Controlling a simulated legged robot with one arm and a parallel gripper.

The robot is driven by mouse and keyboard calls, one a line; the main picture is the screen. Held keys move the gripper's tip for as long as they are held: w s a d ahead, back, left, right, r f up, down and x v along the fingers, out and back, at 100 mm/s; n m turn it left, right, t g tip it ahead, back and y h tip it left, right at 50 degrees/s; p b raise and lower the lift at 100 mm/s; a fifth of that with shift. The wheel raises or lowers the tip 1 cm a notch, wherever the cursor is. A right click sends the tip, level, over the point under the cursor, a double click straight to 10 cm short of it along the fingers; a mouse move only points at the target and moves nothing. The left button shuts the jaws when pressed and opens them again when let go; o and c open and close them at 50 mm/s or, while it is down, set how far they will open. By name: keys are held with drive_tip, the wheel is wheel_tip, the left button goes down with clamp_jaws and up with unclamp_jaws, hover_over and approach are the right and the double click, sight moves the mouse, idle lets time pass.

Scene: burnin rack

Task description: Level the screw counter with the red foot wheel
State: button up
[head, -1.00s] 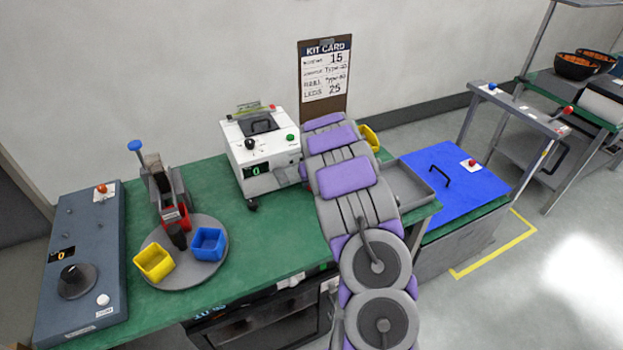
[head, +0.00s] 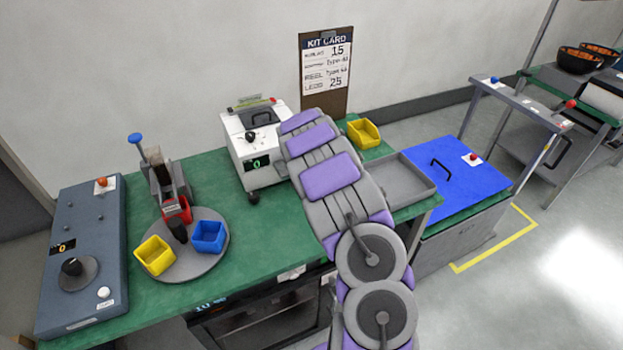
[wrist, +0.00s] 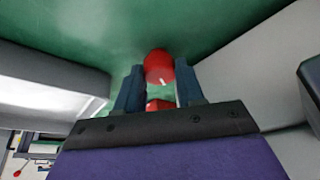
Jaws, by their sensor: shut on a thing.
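The screw counter (head: 246,167), a white box with a dark handle, black knob and a display, stands on the green bench. A black foot (head: 254,198) shows under its front corner. My arm hides the counter's right side in the head view. In the wrist view, the red foot wheel (wrist: 159,66), with a white mark, sits between the two fingers of my gripper (wrist: 158,88). The gripper is shut on it, close to the green bench top. The gripper and wheel are hidden in the head view. I cannot tell whether the counter is level.
A round tray (head: 190,272) with yellow and blue bins stands left of the counter. A dark panel (head: 90,215) with a knob lies at the far left. A yellow bin (head: 366,133) and a grey tray (head: 422,188) are to the right. A kit card (head: 326,70) stands behind.

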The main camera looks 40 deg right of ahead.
idle(0.4)
drive_tip(key=o, duration=1)
drive_tip(key=shift+o, duration=0.2)
drive_tip(key=shift+r+p, duration=0.1)
drive_tip(key=shift+p, duration=0.35)
